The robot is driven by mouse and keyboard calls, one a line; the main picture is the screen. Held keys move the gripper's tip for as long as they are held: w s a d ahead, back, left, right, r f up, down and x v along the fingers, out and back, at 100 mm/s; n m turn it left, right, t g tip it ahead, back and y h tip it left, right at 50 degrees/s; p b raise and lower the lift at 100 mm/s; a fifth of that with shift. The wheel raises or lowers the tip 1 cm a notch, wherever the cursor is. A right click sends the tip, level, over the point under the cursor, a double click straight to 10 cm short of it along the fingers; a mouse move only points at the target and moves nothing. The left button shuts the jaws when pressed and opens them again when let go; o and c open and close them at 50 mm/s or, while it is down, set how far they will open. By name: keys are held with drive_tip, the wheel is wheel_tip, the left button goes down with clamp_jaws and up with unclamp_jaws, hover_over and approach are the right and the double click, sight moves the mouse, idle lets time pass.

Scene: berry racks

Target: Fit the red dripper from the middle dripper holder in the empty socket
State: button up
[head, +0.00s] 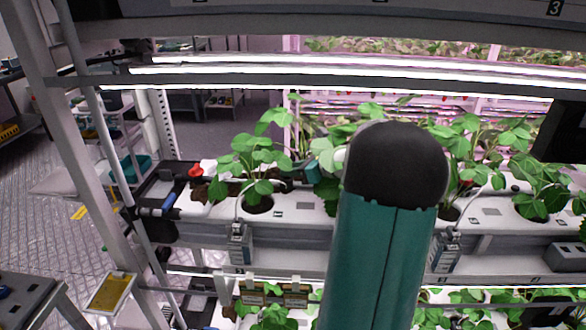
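A teal arm link of mine with a black rounded end fills the middle of the head view and hides part of the rack. My gripper's fingers cannot be made out. A grey holder (240,244) hangs on the front of the white planting gutter (305,214), left of my arm. A small red piece (195,171) shows at the gutter's left end, and a red spot (466,183) shows among leaves at right. I cannot tell whether either is the dripper, nor make out an empty socket.
Strawberry plants (250,165) stand in holes along the gutter, with more (540,185) at right. A lower planted level (270,318) lies below. Metal rack posts (95,150) stand at left, and lit lamp bars (330,68) cross above. A yellow card (110,293) is at lower left.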

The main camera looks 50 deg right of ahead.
drive_tip(key=shift+f, duration=0.3)
drive_tip(key=o, duration=1.5)
drive_tip(key=shift+r, duration=2.95)
